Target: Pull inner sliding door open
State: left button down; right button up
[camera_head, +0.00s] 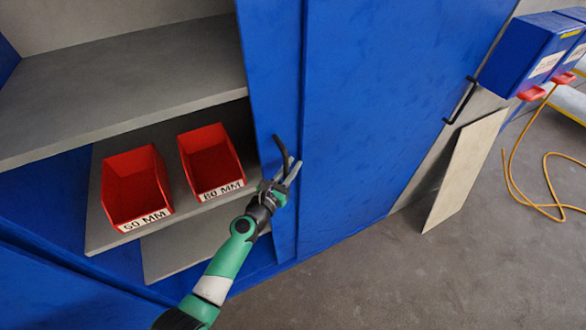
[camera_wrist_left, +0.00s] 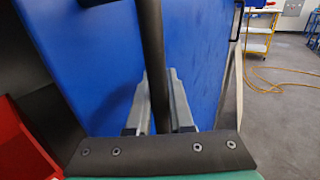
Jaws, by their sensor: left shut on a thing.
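The inner sliding door (camera_head: 272,75) is a blue panel; a narrow strip of it shows beside the open shelves. Its dark bar handle (camera_head: 280,148) stands upright near the left edge of the panel. My left gripper (camera_head: 289,170) is shut on this handle, below its upper end. In the left wrist view the handle (camera_wrist_left: 151,50) runs between the two grey fingers of my left gripper (camera_wrist_left: 155,100), with blue panel behind. The fingers and wrist hide the handle's lower part. My right gripper is in neither view.

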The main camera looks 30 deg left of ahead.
pick_arm(q)
jog(key=c, duration=0.8)
grip_release()
jog(key=shift+s, duration=0.1)
jog(key=s+p, duration=0.2)
jog(key=s, duration=0.1)
jog(key=s+p, duration=0.1)
jog(key=s, duration=0.1)
jog(key=shift+s+a+r+p, duration=0.1)
jog(key=shift+s+r+p, duration=0.15)
jog(key=shift+p, duration=0.1)
jog(key=p, duration=0.1)
send_near(285, 175)
jog(key=w, duration=0.2)
jog(key=shift+w+f, duration=0.1)
jog(key=shift+f, duration=0.2)
jog(key=shift+r, duration=0.1)
